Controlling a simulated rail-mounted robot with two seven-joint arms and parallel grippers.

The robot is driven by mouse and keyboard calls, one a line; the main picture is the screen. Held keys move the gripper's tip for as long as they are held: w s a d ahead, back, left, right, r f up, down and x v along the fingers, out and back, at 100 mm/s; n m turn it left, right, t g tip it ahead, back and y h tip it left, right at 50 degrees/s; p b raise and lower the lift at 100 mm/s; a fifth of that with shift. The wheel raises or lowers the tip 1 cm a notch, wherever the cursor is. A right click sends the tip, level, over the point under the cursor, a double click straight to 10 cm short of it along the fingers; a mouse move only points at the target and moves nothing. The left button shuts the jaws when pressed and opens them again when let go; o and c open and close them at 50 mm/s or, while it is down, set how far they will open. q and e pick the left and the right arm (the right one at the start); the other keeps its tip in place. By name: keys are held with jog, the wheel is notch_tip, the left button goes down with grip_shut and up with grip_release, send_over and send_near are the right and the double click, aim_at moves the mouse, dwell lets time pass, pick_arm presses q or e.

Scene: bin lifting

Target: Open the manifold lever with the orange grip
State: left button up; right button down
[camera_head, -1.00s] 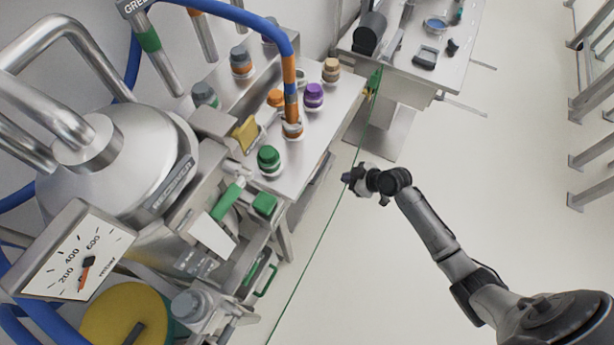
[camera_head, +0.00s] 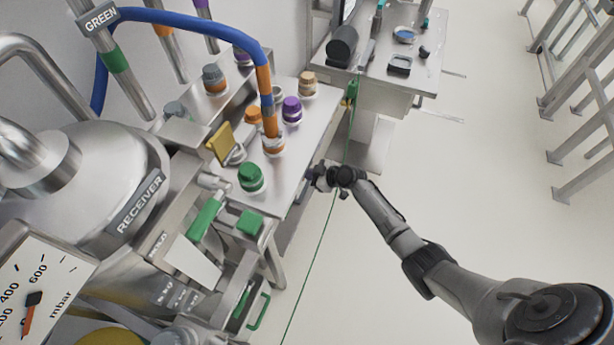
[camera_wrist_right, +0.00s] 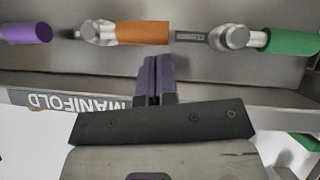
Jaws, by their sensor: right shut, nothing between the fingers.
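In the right wrist view the lever with the orange grip (camera_wrist_right: 142,32) lies sideways, with a metal pivot (camera_wrist_right: 98,30) at its left end. It is on a steel panel with an upside-down "MANIFOLD" label (camera_wrist_right: 80,103). My right gripper also shows in this view (camera_wrist_right: 155,62); its fingers are shut and empty, just below the orange grip in the picture. I cannot tell whether they touch it. In the head view my right gripper (camera_head: 314,177) is beside the bench's front edge. The manifold levers cannot be made out there. My left gripper is out of view.
A purple grip (camera_wrist_right: 27,32) and a green grip (camera_wrist_right: 288,42) flank the orange one. The bench top (camera_head: 318,115) carries coloured caps and a blue hose (camera_head: 205,28). A receiver vessel (camera_head: 95,180) stands left.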

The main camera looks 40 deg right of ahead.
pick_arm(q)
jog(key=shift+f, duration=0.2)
pick_arm(e)
jog(key=shift+x, duration=0.85)
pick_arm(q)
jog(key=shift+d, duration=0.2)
